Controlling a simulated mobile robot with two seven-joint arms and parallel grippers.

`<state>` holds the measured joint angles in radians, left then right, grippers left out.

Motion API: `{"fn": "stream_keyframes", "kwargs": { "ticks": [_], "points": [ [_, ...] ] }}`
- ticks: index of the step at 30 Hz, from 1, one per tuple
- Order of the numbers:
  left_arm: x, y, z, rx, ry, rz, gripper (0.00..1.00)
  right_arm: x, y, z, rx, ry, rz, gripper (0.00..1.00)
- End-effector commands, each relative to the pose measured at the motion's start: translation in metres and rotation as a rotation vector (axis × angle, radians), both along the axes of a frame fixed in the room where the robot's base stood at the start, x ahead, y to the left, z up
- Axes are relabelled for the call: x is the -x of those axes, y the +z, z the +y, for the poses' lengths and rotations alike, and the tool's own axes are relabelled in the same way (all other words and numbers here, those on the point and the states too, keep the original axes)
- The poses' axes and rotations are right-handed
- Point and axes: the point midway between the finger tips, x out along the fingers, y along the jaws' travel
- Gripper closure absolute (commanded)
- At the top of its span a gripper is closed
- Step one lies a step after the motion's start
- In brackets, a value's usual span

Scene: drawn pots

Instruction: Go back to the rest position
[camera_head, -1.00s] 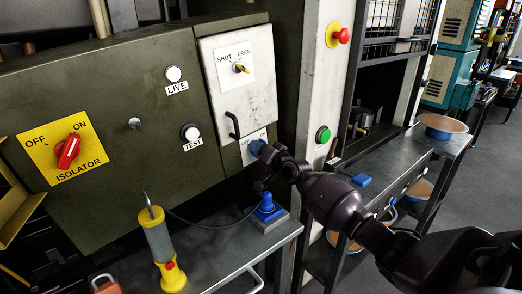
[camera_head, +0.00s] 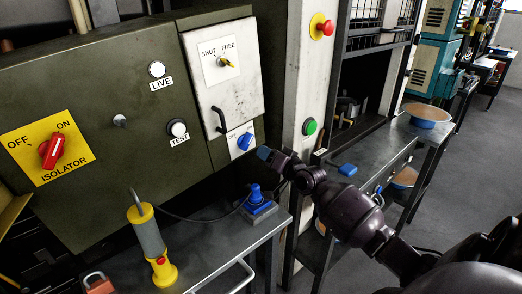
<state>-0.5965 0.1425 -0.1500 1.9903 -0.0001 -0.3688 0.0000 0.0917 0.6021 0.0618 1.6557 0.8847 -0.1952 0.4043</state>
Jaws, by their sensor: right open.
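My left gripper is not in view.
The green cabinet (camera_head: 110,110) carries a red isolator switch (camera_head: 53,151) and a white door (camera_head: 225,95). Below, a metal bench (camera_head: 215,250) holds a yellow-grey hand lamp (camera_head: 150,245) and a blue device (camera_head: 257,200). A post (camera_head: 305,75) has red and green buttons.

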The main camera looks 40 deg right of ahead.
Motion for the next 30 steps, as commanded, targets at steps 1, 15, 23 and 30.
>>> {"fn": "stream_keyframes", "kwargs": {
  "ticks": [1, 15, 23, 30],
  "points": [
    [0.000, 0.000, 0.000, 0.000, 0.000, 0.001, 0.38, 0.004, 0.000, 0.000, 0.000, 0.001, 0.001, 0.53],
    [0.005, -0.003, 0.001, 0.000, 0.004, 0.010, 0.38, 0.009, 0.000, 0.000, 0.000, 0.000, 0.000, 0.53],
    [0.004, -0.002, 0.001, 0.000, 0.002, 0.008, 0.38, 0.009, 0.000, -0.001, 0.005, 0.000, 0.000, 0.53],
    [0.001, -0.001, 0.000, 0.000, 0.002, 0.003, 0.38, 0.009, 0.001, 0.010, 0.273, 0.007, 0.004, 0.53]
  ]
}}
